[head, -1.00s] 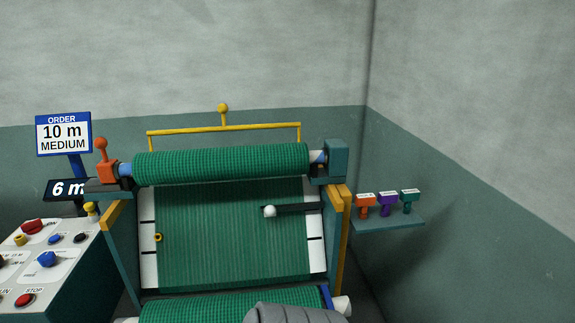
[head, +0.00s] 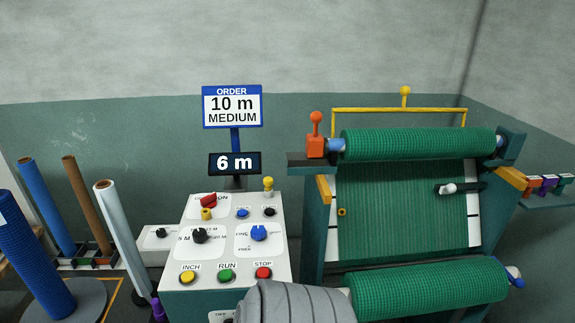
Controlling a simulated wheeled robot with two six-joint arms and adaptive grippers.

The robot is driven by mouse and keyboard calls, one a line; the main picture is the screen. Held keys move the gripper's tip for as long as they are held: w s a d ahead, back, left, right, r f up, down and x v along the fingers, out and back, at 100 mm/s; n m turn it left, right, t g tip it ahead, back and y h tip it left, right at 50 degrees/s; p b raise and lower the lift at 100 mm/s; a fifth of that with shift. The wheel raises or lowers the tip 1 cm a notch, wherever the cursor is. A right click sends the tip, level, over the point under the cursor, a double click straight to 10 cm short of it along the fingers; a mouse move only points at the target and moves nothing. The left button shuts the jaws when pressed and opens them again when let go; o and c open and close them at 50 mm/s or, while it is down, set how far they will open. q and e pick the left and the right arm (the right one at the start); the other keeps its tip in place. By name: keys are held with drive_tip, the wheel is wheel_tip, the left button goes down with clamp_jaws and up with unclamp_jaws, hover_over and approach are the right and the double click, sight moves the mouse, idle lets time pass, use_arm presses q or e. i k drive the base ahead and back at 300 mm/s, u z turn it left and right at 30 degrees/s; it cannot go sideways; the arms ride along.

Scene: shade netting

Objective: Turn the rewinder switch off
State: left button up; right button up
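The control console (head: 278,205) stands left of the netting machine. At its top left is a red switch handle (head: 208,199), tilted, with a partly hidden label beside it that seems to end in "ON". A small yellow part (head: 207,213) sits just below it. I cannot read which control is the rewinder switch, or its setting. Other controls are a black knob (head: 200,236), a blue knob (head: 259,233), and INCH (head: 188,277), RUN (head: 226,275) and STOP (head: 264,273) buttons. Neither gripper shows; a grey ridged part of mine covers the bottom middle.
The rewinder holds a green net roll (head: 415,144) above and another roll (head: 430,290) below. An order sign (head: 232,106) reads 10 m MEDIUM; the display (head: 234,163) reads 6 m. Tall tubes, including a blue one (head: 46,205), stand at left. Coloured tools (head: 548,185) sit on a right shelf.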

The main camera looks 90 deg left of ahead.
sight(210, 201)
drive_tip(key=k, duration=0.85)
drive_tip(key=u, duration=1.8)
